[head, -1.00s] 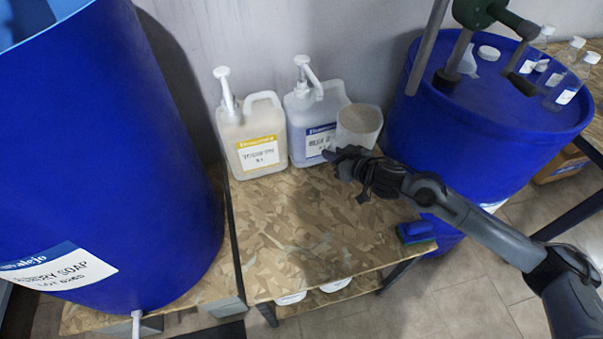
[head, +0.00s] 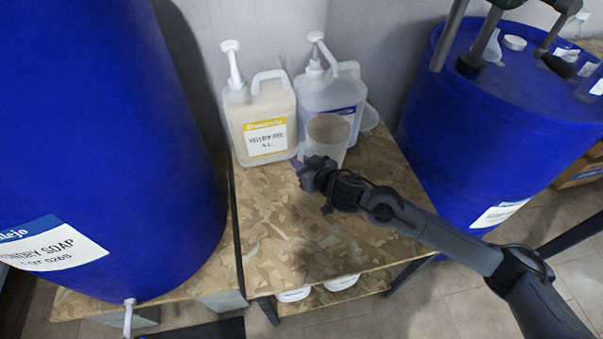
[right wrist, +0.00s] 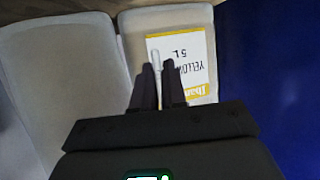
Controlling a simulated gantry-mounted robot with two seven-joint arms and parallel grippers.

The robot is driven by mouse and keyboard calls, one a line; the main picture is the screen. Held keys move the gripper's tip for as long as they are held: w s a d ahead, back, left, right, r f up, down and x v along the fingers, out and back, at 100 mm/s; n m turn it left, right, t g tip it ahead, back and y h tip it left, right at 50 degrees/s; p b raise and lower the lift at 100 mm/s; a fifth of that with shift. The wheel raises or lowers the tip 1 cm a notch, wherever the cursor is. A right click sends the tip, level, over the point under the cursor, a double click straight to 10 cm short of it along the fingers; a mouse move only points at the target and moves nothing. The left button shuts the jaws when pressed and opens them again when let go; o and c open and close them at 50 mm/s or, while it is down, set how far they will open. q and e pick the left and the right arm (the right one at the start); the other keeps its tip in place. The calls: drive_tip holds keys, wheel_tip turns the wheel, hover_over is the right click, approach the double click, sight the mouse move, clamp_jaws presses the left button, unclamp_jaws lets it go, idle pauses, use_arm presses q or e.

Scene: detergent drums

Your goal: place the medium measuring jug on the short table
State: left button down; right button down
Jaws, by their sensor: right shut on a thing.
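The measuring jug (head: 327,137) is a translucent, pale, open-topped cup in the head view, in front of the two pump bottles. My right gripper (head: 312,172) is shut on it near its lower front side. The jug looks upright over the chipboard table (head: 290,235); I cannot tell whether its base touches the top. In the right wrist view the fingers (right wrist: 159,85) are close together, with a thin pale edge between them; most of the jug is not distinct there. My left gripper is not in view.
A yellow-label bottle (head: 262,115) and a blue-label bottle (head: 335,90) stand at the table's back. A pale round item (head: 370,118) sits behind the jug. Blue drums stand left (head: 100,130) and right (head: 500,120). The table's front is clear.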

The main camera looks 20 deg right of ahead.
wheel_tip(320, 180, down, 4)
drive_tip(key=shift+r+b, duration=0.2)
drive_tip(key=shift+b, duration=0.85)
drive_tip(key=shift+f, duration=0.1)
drive_tip(key=c, duration=1.2)
unclamp_jaws()
